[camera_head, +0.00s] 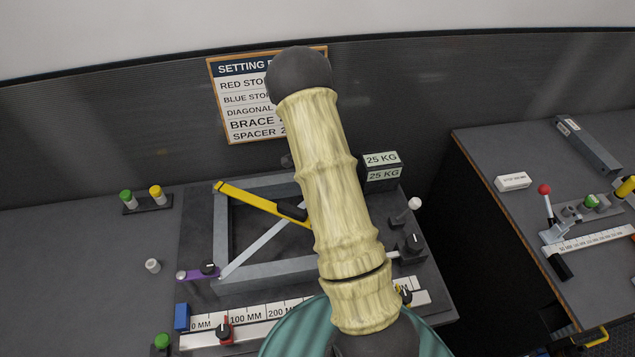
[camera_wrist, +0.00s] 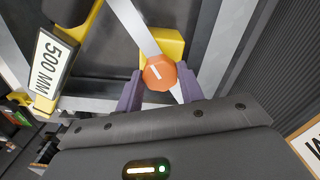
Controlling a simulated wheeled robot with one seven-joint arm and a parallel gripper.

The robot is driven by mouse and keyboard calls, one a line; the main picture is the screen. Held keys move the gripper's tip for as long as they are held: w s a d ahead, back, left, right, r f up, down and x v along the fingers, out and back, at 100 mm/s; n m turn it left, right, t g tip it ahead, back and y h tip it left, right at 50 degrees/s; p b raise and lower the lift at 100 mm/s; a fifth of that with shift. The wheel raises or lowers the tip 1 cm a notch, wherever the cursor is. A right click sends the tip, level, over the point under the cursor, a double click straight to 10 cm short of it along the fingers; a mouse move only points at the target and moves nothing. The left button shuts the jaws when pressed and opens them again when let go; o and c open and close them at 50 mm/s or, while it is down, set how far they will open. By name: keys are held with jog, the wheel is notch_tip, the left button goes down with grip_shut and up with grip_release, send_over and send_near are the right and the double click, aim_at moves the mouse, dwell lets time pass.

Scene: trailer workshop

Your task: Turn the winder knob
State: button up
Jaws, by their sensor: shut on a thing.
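An orange, many-sided knob (camera_wrist: 155,75) with a white line on its face shows in the wrist view, beside a yellow bracket (camera_wrist: 171,43) and a pale metal bar. No label marks it as the winder knob. My gripper (camera_wrist: 161,84) has its two purple fingers on either side of this knob and is shut on it. In the head view my pale yellow arm covers the middle, so the gripper and the orange knob are hidden there.
The frame jig (camera_head: 275,271) with its yellow bar (camera_head: 246,202) lies on the bench. Black knobs, a white scale (camera_head: 246,316) and a red slider (camera_head: 224,330) are nearby. Weights marked 25 KG (camera_head: 382,168) stand behind. A gap separates the right bench (camera_head: 540,150). The left bench is mostly clear.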

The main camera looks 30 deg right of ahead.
jog(key=shift+a+m, duration=0.1)
jog(key=shift+m, duration=0.3)
jog(key=o, duration=1)
notch_tip(320, 180, up, 17)
jog(key=b, duration=0.3)
jog(key=shift+r, duration=0.2)
